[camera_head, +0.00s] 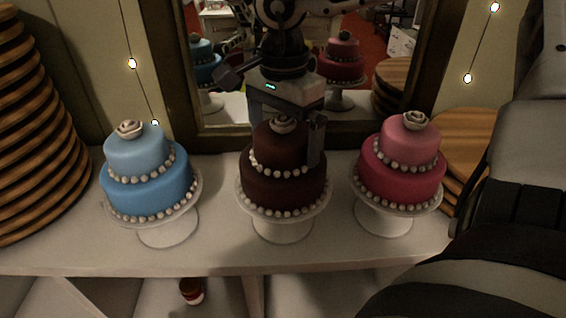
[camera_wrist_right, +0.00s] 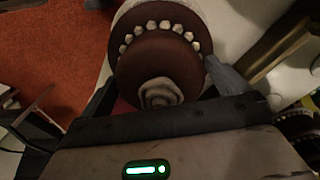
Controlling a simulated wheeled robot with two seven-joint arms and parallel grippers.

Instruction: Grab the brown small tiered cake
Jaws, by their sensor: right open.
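The brown tiered cake (camera_head: 284,189) stands upright on a white pedestal stand (camera_head: 283,230), in the middle of three cakes. It has two tiers, bead trim and a rose on top. My right gripper (camera_head: 284,138) is over its top tier, with the fingers apart on either side. The right wrist view shows the brown cake (camera_wrist_right: 160,62) between the open fingers of my right gripper (camera_wrist_right: 158,90). I cannot tell whether a finger touches it. My left gripper is not in view.
A blue tiered cake (camera_head: 149,187) stands to the left and a pink one (camera_head: 400,177) to the right, each on a white stand. Stacked wooden boards (camera_head: 35,130) are at the far left, more boards (camera_head: 462,135) at right. A framed mirror (camera_head: 228,112) is close behind.

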